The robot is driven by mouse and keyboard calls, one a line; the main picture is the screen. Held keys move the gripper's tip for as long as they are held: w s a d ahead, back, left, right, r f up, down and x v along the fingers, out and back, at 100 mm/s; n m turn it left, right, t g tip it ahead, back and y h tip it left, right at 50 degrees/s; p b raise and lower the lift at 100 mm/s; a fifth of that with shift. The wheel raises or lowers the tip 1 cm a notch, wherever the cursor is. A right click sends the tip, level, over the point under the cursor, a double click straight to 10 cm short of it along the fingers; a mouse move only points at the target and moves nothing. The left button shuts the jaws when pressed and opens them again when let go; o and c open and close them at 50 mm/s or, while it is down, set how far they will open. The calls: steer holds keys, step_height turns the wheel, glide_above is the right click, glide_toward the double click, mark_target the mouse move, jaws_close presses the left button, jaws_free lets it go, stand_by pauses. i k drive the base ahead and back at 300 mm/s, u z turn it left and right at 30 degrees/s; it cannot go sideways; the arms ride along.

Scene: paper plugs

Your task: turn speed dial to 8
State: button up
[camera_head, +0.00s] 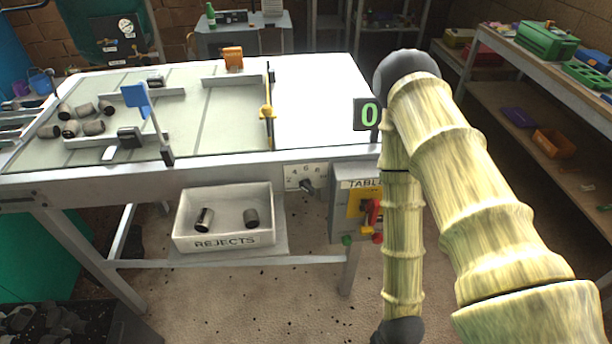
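The speed dial (307,186) is a small dark knob on a pale panel (291,178) on the table's front edge. Numbers are printed above the knob, and 4, 6 and 8 seem to show. They are small, and I cannot tell exactly where the pointer stands. A black display (367,114) above the table edge reads a green 0. My bamboo-like arm fills the right of the view and runs down past the bottom edge. My gripper is not in view.
A control box (343,213) marked TABLE, with a red handle (373,212) on yellow, stands between the dial and my arm. A REJECTS bin (222,249) holding two plugs sits below left. Several plugs (94,127) lie on the table (315,100). Shelves (520,90) stand at right.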

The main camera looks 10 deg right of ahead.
mark_target(305, 185)
steer(key=u, duration=0.5)
steer(key=k, duration=1.05)
steer(key=u, duration=0.05)
